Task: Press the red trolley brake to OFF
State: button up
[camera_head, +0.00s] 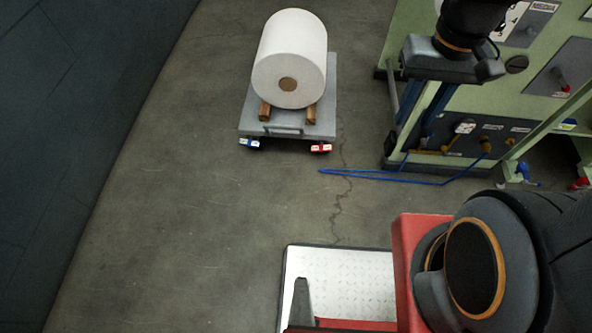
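A grey flat trolley (257,127) stands on the floor in the upper middle of the head view. Its red brake (321,148) is a small pedal with a white label at the front right corner. A matching blue brake (250,143) is at the front left corner. The label text and the red pedal's setting are too small to read. My gripper (447,62) hangs at the upper right, in front of a green machine, well to the right of the red brake and apart from it. Dark-blue bars show below it; I cannot tell its finger opening.
A large white roll (282,62) lies on wooden chocks (265,111) on the trolley. The green machine (452,120) fills the upper right. A thin blue line (385,179) lies right of the trolley. A dark surface (70,120) covers the left.

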aim_at(321, 147)
jog(key=u, duration=0.3)
jog(key=k, duration=0.7)
jog(key=u, duration=0.9)
jog(key=i, duration=1)
jog(key=z, duration=0.7)
